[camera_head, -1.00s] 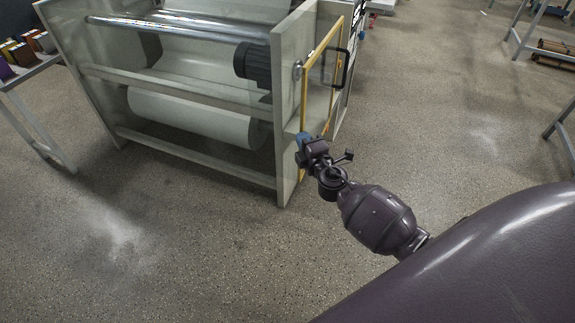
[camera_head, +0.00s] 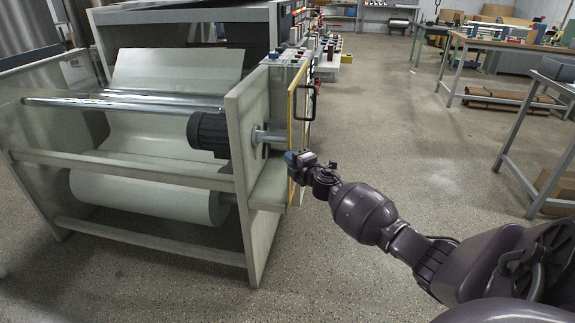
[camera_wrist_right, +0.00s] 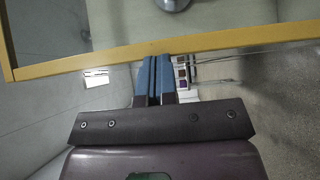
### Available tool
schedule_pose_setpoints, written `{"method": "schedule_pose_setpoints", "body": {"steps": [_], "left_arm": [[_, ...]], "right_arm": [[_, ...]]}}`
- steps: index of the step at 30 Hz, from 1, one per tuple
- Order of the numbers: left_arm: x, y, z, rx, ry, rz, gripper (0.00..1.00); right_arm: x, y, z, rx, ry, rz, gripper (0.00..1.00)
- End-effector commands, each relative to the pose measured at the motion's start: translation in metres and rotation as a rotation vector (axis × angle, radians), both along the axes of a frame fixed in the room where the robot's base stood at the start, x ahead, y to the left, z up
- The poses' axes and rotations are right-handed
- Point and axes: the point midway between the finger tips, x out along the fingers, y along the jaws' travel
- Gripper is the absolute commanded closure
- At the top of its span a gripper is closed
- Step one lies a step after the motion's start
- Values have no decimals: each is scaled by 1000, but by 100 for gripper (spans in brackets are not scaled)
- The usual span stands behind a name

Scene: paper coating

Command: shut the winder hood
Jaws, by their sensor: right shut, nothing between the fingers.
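The winder hood is a clear panel in a yellow frame (camera_head: 291,125) with a black handle (camera_head: 312,103). It stands upright at the right end of the pale winder (camera_head: 245,175). I see it nearly edge-on and cannot tell whether a gap is left behind it. My right gripper (camera_head: 290,158) is at the hood's lower front edge, its blue fingers together and empty. In the right wrist view the fingertips (camera_wrist_right: 153,60) meet the yellow frame bar (camera_wrist_right: 220,40); whether they press on it is not clear. My left gripper is out of view.
A paper roll (camera_head: 150,198) and a dark motor (camera_head: 208,133) sit in the winder. Workbenches (camera_head: 480,42) stand at the far right, with flat brown stacks (camera_head: 500,98) beneath one. The floor (camera_head: 400,130) between the winder and the benches is clear.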

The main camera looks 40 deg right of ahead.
Motion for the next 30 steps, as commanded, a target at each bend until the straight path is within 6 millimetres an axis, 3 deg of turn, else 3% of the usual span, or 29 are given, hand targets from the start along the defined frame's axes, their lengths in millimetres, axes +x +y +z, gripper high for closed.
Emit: {"method": "schedule_pose_setpoints", "body": {"steps": [17,30], "left_arm": [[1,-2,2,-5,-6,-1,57],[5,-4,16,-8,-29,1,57]], "right_arm": [[-4,-6,9,-2,-10,-13,100],[-67,6,6,0,-6,-3,100]]}}
